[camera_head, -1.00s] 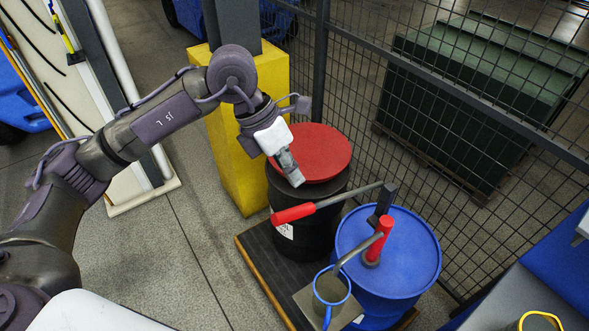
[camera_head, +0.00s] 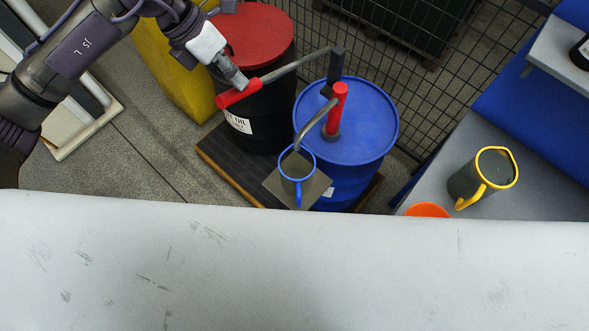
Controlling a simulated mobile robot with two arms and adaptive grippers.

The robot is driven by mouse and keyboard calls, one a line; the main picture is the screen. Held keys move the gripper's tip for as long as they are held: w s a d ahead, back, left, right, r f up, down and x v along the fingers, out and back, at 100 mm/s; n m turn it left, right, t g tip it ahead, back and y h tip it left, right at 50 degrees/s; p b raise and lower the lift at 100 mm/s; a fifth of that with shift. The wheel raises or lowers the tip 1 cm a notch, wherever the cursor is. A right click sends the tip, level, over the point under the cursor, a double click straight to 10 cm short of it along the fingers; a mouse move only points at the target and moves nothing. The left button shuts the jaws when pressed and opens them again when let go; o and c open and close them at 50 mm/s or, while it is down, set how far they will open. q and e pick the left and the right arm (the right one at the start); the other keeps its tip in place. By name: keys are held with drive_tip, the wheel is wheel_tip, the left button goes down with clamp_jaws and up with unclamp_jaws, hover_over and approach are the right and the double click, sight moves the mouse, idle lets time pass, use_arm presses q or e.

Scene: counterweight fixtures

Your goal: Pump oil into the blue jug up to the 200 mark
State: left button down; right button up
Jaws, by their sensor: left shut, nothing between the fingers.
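The jug (camera_head: 297,168) has a blue rim and blue handle. It stands on a small grey plate (camera_head: 317,187) under the spout (camera_head: 309,132) of the hand pump. The pump's red-topped post (camera_head: 337,104) rises from a blue drum (camera_head: 375,118). Its lever slopes down to the left and ends in a red grip (camera_head: 238,94). My left gripper (camera_head: 238,83) is shut and empty, right at the red grip's upper side; I cannot tell whether it touches. The oil level and marks in the jug are too small to read. My right gripper is out of view.
A black drum with a red lid (camera_head: 250,32) stands left of the blue drum on a dark pallet (camera_head: 222,160). A mesh fence (camera_head: 420,95) is behind. On the grey bench at right are a yellow-rimmed jug (camera_head: 470,183) and an orange item (camera_head: 427,210).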

use_arm(q)
wheel_tip(320, 180, down, 14)
drive_tip(key=r+b, duration=0.1)
drive_tip(key=b, duration=1.2)
wheel_tip(320, 180, up, 13)
drive_tip(key=p, duration=0.8)
drive_tip(key=shift+r, duration=0.1)
